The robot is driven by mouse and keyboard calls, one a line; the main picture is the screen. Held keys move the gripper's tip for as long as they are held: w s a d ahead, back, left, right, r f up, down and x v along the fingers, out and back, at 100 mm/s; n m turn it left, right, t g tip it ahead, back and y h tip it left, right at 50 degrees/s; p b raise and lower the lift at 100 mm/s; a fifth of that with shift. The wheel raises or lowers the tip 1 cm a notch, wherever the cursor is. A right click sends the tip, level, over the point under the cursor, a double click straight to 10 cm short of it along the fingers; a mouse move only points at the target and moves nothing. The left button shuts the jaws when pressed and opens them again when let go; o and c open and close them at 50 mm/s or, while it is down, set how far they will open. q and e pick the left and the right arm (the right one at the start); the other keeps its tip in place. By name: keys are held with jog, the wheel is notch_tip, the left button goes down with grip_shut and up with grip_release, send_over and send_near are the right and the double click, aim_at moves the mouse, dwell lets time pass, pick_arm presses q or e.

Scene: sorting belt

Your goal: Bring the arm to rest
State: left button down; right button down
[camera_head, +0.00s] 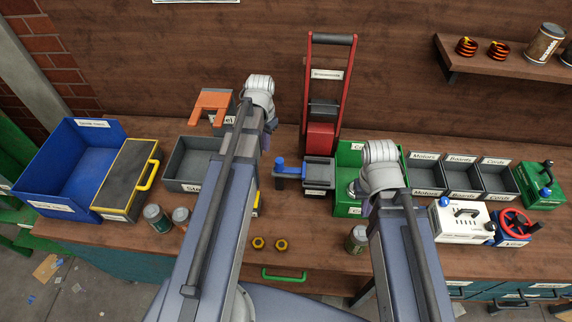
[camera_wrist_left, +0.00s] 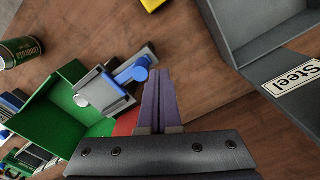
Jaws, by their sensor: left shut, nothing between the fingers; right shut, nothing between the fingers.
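My left arm (camera_head: 222,200) reaches up over the bench, its wrist at the grey bin marked Steel. My left gripper is mostly hidden behind the arm in the head view; in the left wrist view its two purple-grey fingers (camera_wrist_left: 157,100) lie together, shut and empty, above bare wood. My right arm (camera_head: 408,255) reaches to the green bin (camera_head: 346,160). Its gripper (camera_head: 366,208) is largely hidden behind the wrist, shut with nothing seen in it.
A blue bin (camera_head: 55,165) and a yellow-edged box (camera_head: 128,180) stand left. Cans, brass nuts (camera_head: 281,245), and grey bins (camera_head: 463,178) share the bench. A shelf (camera_head: 500,62) hangs upper right.

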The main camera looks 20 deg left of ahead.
dwell(0.3)
pick_arm(q)
jog(key=s+d+f+b, duration=0.1)
jog(key=s+d, duration=0.3)
jog(key=d, duration=0.3)
jog(key=s+d+f+b, duration=0.1)
jog(key=s+d, duration=0.3)
jog(key=d, duration=0.3)
jog(key=s+d+f+y+b, duration=0.1)
jog(key=s+d, duration=0.3)
jog(key=d, duration=0.4)
jog(key=shift+s+m, duration=0.25)
jog(key=shift+m, duration=0.15)
